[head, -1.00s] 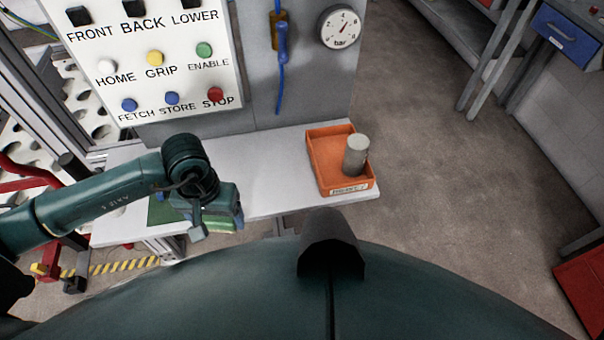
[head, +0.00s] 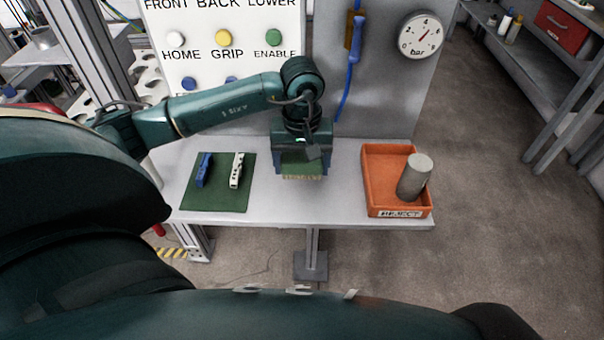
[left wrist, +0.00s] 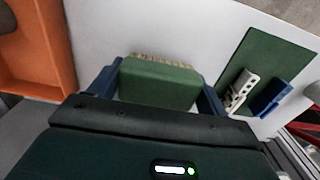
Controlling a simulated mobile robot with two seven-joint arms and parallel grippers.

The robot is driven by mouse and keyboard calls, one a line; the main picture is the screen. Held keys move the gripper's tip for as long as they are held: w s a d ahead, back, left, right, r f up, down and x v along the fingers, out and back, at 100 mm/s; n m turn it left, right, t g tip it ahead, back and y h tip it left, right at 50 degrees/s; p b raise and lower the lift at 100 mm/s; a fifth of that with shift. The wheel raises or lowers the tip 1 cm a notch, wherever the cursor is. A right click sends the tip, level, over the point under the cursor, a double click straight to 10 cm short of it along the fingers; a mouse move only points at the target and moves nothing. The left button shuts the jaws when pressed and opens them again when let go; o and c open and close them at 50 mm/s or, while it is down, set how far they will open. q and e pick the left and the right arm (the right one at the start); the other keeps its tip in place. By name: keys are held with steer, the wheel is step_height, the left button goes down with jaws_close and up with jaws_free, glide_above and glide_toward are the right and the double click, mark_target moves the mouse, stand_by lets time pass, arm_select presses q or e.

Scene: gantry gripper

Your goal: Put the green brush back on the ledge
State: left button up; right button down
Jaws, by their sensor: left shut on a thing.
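The green brush (head: 300,168) has a green block and tan bristles. My left gripper (head: 303,165) is shut on it, over the middle of the white ledge (head: 330,200). In the left wrist view the brush (left wrist: 158,84) sits between the two blue fingers, with its bristles along the far edge. I cannot tell whether the brush touches the ledge. My right gripper is not in view.
A green mat (head: 218,202) with a blue part (head: 204,170) and a white part (head: 236,171) lies left on the ledge. An orange reject tray (head: 376,190) holding a grey cylinder (head: 414,177) stands right. The button panel (head: 205,20) rises behind.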

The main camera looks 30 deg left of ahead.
mark_target(302, 175)
arm_select(q)
step_height(302, 175, down, 3)
steer(key=shift+f, duration=0.5)
steer(key=o, duration=0.9)
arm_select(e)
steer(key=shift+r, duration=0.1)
arm_select(q)
steer(key=shift+o, duration=0.2)
steer(key=shift+r+p, duration=0.25)
steer(key=shift+p, duration=0.05)
step_height(302, 175, up, 10)
steer(key=shift+r+b, duration=0.25)
steer(key=shift+b, duration=0.6)
steer(key=shift+r, duration=0.7)
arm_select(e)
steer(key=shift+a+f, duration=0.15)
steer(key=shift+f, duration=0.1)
